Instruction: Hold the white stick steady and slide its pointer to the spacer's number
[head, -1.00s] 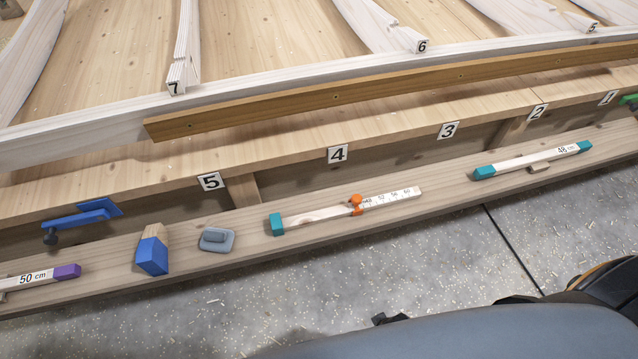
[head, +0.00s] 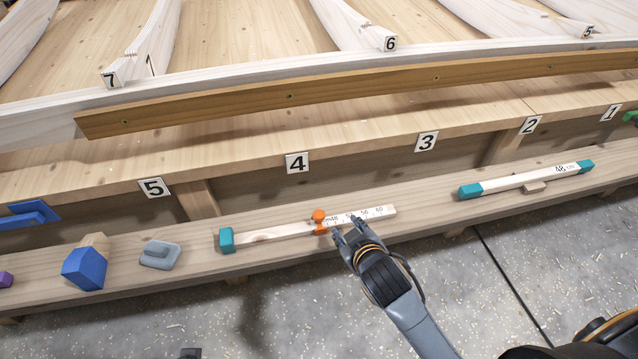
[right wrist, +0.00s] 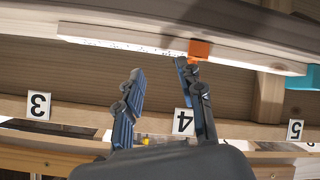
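The white stick (head: 275,233) lies on the wooden ledge, with a teal block at its left end and a printed scale toward its right end. Its orange pointer (head: 319,216) sits at the scale's low end, just left of the 48 mark. The spacer (head: 525,179), a pale bar with teal ends marked 48 cm, lies farther right. My right gripper (head: 347,227) is open and empty at the stick's near edge, just right of the pointer. In the right wrist view its fingers (right wrist: 161,70) are spread, one tip close to the pointer (right wrist: 200,49). My left gripper is out of view.
A grey block (head: 160,254) and a blue-ended block (head: 86,266) are on the ledge to the left, with a blue clamp (head: 28,216) behind. Number tags line the board behind. The ledge is clear between stick and spacer.

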